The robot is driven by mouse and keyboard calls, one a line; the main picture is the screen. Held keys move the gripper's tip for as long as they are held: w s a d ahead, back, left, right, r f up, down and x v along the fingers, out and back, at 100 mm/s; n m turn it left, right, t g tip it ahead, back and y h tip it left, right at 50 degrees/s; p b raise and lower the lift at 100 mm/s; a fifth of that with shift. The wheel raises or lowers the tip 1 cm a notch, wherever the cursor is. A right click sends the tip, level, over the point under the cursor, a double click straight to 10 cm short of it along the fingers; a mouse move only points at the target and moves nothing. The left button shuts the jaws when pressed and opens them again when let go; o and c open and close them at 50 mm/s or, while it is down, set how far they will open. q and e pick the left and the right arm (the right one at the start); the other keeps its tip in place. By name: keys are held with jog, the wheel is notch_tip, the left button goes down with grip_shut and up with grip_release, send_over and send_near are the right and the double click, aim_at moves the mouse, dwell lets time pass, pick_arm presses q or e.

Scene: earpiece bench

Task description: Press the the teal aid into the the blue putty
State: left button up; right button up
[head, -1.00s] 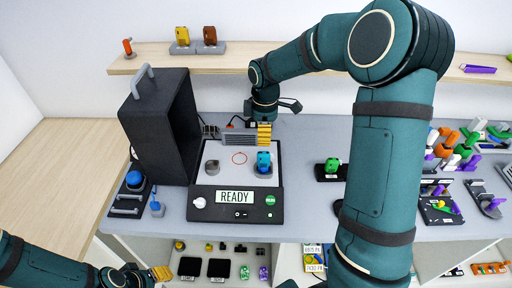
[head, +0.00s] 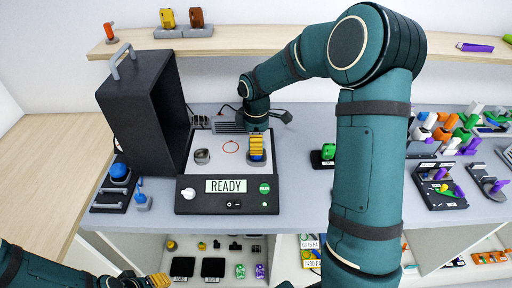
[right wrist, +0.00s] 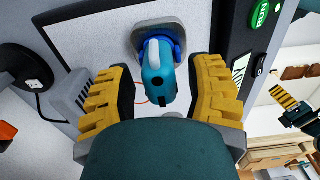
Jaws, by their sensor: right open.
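The teal aid (right wrist: 157,78) stands in the blue putty (right wrist: 166,44) on a grey holder (right wrist: 140,28) in the right wrist view. How deep it sits in the putty cannot be told. My right gripper (right wrist: 163,70) is open, with a yellow ridged finger on each side of the aid. In the head view the right gripper (head: 257,146) is above the right part of the bench device and mostly hides the aid. My left gripper (head: 158,280) is at the bottom left edge, away from these things; its opening is unclear.
The device's front panel (head: 228,195) reads READY and has a green button (head: 264,188). A tall black box (head: 143,110) stands at left. A green piece (head: 328,152) sits close to my right arm.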

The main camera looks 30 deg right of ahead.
jog(key=shift+f, duration=0.1)
grip_shut()
dwell(0.3)
notch_tip(320, 180, up, 8)
jog(key=p, duration=0.6)
